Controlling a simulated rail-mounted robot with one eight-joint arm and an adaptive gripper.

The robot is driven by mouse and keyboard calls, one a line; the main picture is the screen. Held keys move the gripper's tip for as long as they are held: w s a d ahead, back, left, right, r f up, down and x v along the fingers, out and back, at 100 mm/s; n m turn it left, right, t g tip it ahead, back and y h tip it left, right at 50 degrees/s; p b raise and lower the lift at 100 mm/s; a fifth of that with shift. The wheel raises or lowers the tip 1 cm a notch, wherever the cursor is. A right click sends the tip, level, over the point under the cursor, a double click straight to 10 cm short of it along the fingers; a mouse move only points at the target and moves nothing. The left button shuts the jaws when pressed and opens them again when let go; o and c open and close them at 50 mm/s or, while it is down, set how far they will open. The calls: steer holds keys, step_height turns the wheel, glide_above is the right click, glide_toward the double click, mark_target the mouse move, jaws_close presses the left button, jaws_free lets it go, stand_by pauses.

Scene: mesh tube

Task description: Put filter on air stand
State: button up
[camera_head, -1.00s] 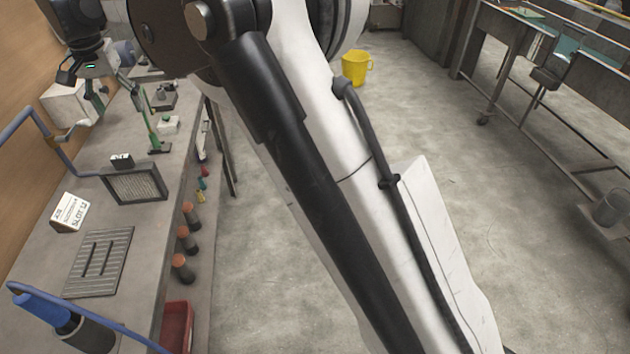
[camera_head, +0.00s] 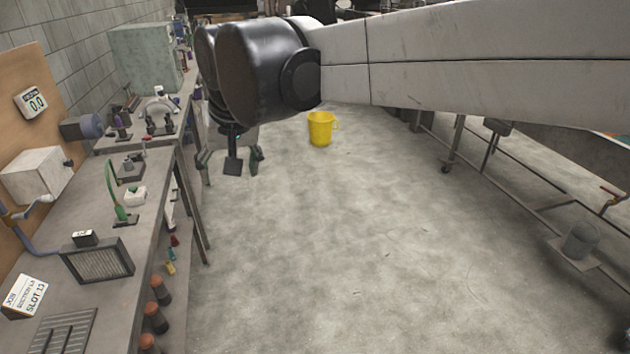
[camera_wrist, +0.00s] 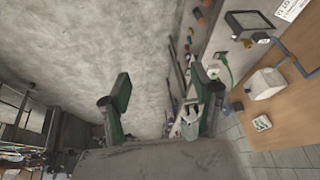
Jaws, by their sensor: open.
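A dark-framed mesh panel (camera_head: 100,260), which looks like the filter, stands upright on the left bench beside a blue pipe (camera_head: 42,247). I cannot tell whether the pipe and frame together form the air stand. The panel also shows at the top right of the wrist view (camera_wrist: 250,22). My gripper (camera_head: 231,158) is open and empty, out past the bench edge over the aisle, well apart from the panel. In the wrist view its two fingers (camera_wrist: 165,98) are spread, with floor and bench beyond them.
A slotted plate (camera_head: 58,335) and a "SLOT" sign (camera_head: 24,297) are near the bench's front. A green-hosed stand (camera_head: 122,200) and a white box (camera_head: 38,173) are farther back. Orange-capped cylinders (camera_head: 158,290) line the bench side. A yellow bucket (camera_head: 320,128) stands on the otherwise open aisle floor.

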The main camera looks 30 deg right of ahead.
steer(key=s+d+f+t, duration=0.1)
steer(key=s+d+f, duration=0.4)
steer(key=s, duration=0.3)
steer(key=s+d+f+t, duration=0.1)
steer(key=s+d+f, duration=0.3)
steer(key=s, duration=0.4)
steer(key=shift+s+d+f+n+h, duration=0.3)
steer(key=shift+d+f, duration=0.05)
steer(key=shift+f, duration=0.4)
step_height(320, 180, down, 6)
steer(key=b, duration=0.5)
steer(key=shift+r+b, duration=0.1)
steer(key=shift+b, duration=0.3)
